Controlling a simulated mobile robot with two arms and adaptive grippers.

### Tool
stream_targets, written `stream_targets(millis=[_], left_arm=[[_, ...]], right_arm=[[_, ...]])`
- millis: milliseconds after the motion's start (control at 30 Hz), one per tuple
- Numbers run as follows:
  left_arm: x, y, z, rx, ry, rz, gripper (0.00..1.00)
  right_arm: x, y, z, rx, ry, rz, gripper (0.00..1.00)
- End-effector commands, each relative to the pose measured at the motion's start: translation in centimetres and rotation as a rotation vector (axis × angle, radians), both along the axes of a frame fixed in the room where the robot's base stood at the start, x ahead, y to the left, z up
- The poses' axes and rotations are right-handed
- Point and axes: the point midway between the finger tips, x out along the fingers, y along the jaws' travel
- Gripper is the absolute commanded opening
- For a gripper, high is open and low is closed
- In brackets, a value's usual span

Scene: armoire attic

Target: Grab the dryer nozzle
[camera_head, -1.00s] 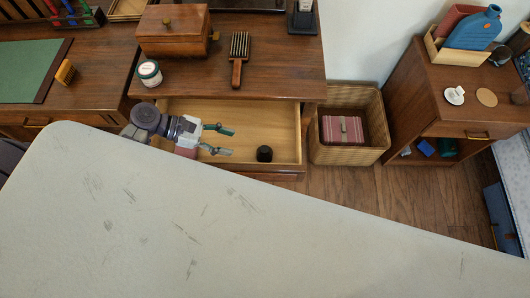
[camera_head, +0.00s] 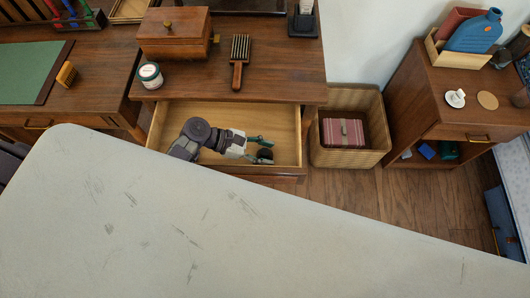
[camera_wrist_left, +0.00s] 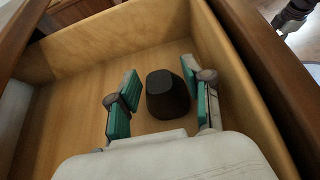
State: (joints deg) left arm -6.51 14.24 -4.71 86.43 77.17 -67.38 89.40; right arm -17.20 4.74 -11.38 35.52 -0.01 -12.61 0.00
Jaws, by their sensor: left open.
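The dryer nozzle, a small black tapered piece, stands on the floor of the open wooden drawer (camera_head: 172,112). In the left wrist view the nozzle (camera_wrist_left: 167,95) is between the two teal-padded fingers of my left gripper (camera_wrist_left: 158,92). My left gripper is open.
The drawer's right wall (camera_wrist_left: 250,85) is close to the right finger. A wicker basket (camera_head: 345,158) stands right of the drawer. A large pale surface (camera_head: 200,220) fills the foreground.

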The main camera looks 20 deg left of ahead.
Motion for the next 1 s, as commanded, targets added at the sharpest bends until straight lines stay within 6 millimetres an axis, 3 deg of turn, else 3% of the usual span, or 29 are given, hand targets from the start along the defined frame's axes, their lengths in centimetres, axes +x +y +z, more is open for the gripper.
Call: stream_targets(millis=[133, 367, 767, 1000], left_arm=[[0.0, 0.0, 0.0, 0.001, 0.000, 0.000, 0.50], [0.0, 0.1, 0.0, 0.001, 0.000, 0.000, 0.13], [0.0, 0.1, 0.7, 0.000, -0.001, 0.000, 0.13], [-0.1, 0.0, 4.6, 0.000, -0.005, -0.004, 0.13]], right_arm=[[0.0, 0.1, 0.0, 0.001, 0.000, 0.001, 0.40], [0.0, 0.5, 0.0, 0.006, 0.000, 0.001, 0.40], [0.0, 0.6, 0.2, 0.007, 0.001, 0.001, 0.40], [0.0, 0.5, 1.0, 0.006, 0.000, 0.001, 0.40]])
